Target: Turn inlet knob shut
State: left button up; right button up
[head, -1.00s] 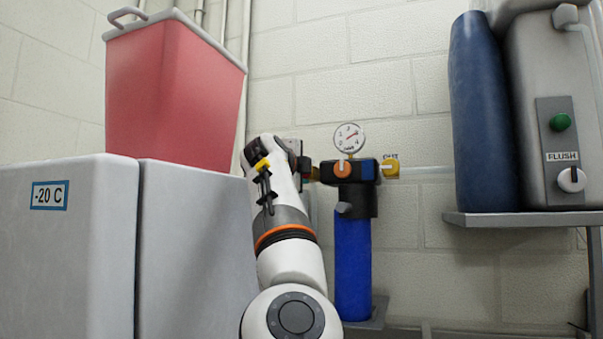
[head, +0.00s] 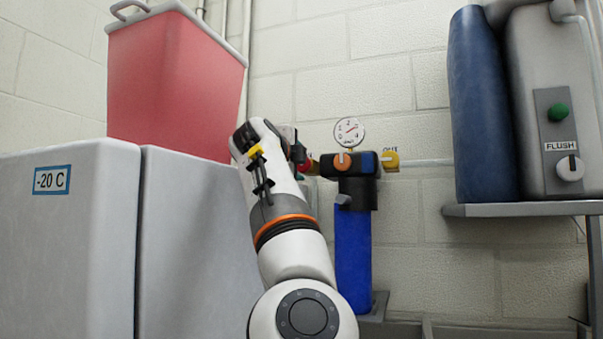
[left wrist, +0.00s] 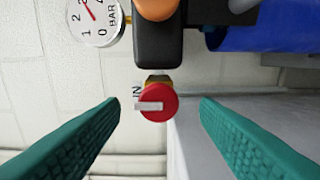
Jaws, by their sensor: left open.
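The red inlet knob (left wrist: 158,103) faces me in the left wrist view, beside an "IN" label. It has a pale bar across its face, lying roughly left to right in that picture, and sits on a brass fitting on the black filter head (left wrist: 158,45). My left gripper (left wrist: 160,108) is open, with one teal finger on each side of the knob and clear gaps between. My right gripper is out of view.
The blue filter housing (head: 352,255) hangs below. A grey freezer (head: 190,230) stands close on the left, a red bin (head: 170,85) on top.

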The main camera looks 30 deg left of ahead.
pick_arm(q)
jog(key=b+v, duration=0.3)
jog(key=v, duration=0.5)
jog(key=shift+s+d, duration=0.15)
jog(key=shift+s, duration=0.05)
